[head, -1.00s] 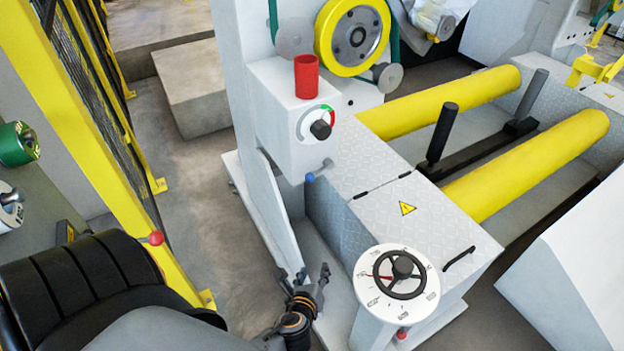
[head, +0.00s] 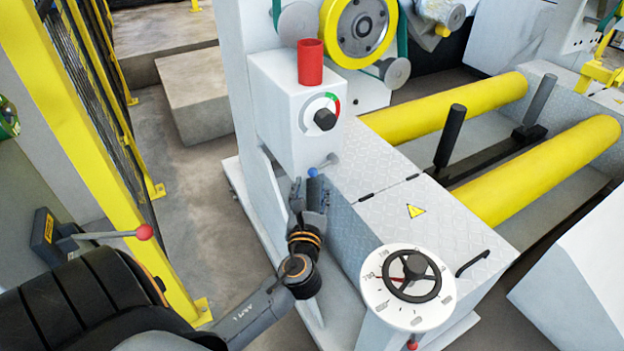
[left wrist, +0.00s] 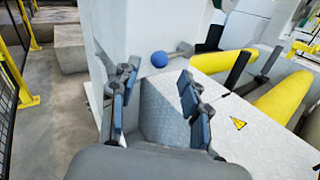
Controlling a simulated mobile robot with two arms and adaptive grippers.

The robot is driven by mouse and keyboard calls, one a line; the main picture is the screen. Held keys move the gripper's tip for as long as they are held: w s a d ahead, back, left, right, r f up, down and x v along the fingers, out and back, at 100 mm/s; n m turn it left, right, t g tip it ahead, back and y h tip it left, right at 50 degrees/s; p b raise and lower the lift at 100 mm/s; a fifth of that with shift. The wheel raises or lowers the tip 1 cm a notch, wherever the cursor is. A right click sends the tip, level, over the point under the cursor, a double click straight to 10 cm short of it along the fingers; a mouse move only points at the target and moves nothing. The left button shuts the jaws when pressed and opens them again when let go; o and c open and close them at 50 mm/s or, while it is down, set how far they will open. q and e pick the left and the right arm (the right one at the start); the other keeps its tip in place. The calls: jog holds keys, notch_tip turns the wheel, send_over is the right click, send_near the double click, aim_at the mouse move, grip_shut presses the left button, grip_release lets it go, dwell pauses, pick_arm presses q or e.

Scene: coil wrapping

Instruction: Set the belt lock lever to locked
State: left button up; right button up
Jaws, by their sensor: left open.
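A short lever with a blue ball knob (head: 313,172) sticks out from the side of the white machine post, under the control box. Its grey arm runs from the pivot (head: 333,158) down and left to the knob. My left gripper (head: 309,193) is open, with its fingers pointing up just below the knob. In the left wrist view the blue knob (left wrist: 159,60) shows beyond and between the open fingertips (left wrist: 158,84); no contact is visible. Any lock marking by the lever cannot be made out. My right gripper is not in view.
The control box (head: 290,120) with a dial and red cup (head: 311,62) stands above the lever. A tread-plate cover (head: 385,205) and handwheel (head: 412,276) lie to its right. A red-knobbed lever (head: 144,232) stands at left.

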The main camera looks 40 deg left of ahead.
aim_at(313, 176)
pick_arm(q)
jog(key=shift+x, duration=1.95)
grip_shut()
